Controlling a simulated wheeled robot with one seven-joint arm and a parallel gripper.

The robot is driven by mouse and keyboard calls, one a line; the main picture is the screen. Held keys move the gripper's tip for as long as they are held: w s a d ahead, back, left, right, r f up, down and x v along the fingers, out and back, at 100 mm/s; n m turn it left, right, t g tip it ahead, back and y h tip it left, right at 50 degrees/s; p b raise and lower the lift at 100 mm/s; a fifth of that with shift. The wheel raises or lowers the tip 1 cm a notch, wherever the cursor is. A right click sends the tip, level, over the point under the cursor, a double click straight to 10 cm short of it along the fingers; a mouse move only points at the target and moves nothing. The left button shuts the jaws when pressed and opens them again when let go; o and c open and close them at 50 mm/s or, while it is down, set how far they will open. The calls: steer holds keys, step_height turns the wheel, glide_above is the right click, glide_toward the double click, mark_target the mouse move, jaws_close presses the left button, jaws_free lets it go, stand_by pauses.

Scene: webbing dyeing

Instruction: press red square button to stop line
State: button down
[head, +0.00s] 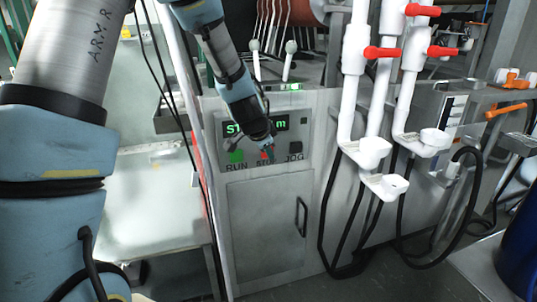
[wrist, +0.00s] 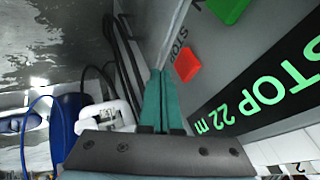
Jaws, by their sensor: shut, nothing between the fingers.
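The red square button (wrist: 187,65) sits on the grey control panel above the label STOP, which appears upside down in the wrist view. In the head view the red button (head: 265,156) is partly hidden by my gripper. My gripper (head: 269,147) is at the panel front, with its teal fingers pressed together and empty. In the wrist view the fingertips (wrist: 160,72) appear just left of the red button, with a narrow gap in the picture. I cannot tell whether they touch the panel. The display (wrist: 262,95) reads STOP 22 m in green.
The green RUN button (head: 236,156) is left of the red one, and the black JOG button (head: 295,147) is right. A cabinet door (head: 262,228) is below. White pipes (head: 355,80) with red valve handles (head: 382,53) and dark hoses stand to the right.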

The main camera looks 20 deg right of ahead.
steer(key=v, duration=0.8)
steer(key=shift+s+r, duration=0.25)
steer(key=shift+s, duration=0.05)
steer(key=shift+a, duration=0.15)
steer(key=s+a+n+g+y+p, duration=0.1)
steer(key=s+a+n, duration=0.3)
steer(key=a, duration=1.2)
steer(key=s+a+f+n+g+y+p, duration=0.1)
steer(key=s+a+n+y, duration=0.3)
steer(key=a+n, duration=0.9)
steer(key=a+g+p, duration=0.1)
steer(key=a, duration=0.2)
steer(key=shift+s+a+g, duration=0.15)
steer(key=shift+a+g, duration=0.15)
